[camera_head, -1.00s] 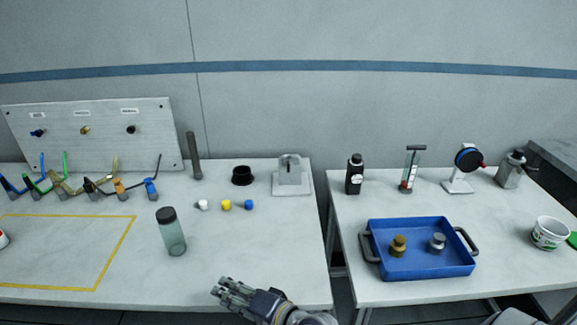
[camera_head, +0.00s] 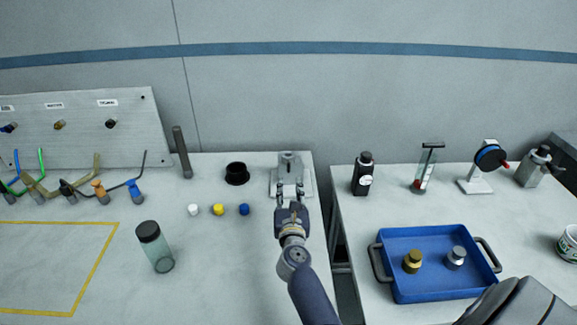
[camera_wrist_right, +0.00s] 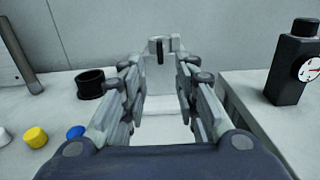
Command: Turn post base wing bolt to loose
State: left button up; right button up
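A light grey block on a flat plate, which looks like the post base (camera_head: 287,165), stands at the back right of the left table. In the right wrist view the post base (camera_wrist_right: 160,72) shows straight ahead, with a small dark upright part (camera_wrist_right: 159,46) at its top. I cannot tell whether this part is the wing bolt. My right gripper (camera_head: 290,188) is at the front of the base. Its fingers (camera_wrist_right: 160,88) are apart with nothing visibly held, and the base shows between them. I cannot tell whether they touch it. My left gripper is not in view.
A black ring-shaped cup (camera_head: 237,173) and a dark post (camera_head: 182,153) stand left of the base. White, yellow and blue (camera_head: 244,209) caps lie nearer, beside a capped jar (camera_head: 156,247).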

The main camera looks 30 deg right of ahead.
aim_at(289, 167)
jog(key=x, duration=0.8)
jog(key=shift+w, duration=0.2)
jog(key=shift+w+d, duration=0.35)
jog(key=shift+w, duration=0.2)
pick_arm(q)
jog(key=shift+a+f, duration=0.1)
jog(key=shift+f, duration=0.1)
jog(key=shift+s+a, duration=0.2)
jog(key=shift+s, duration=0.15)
pick_arm(e)
grip_shut()
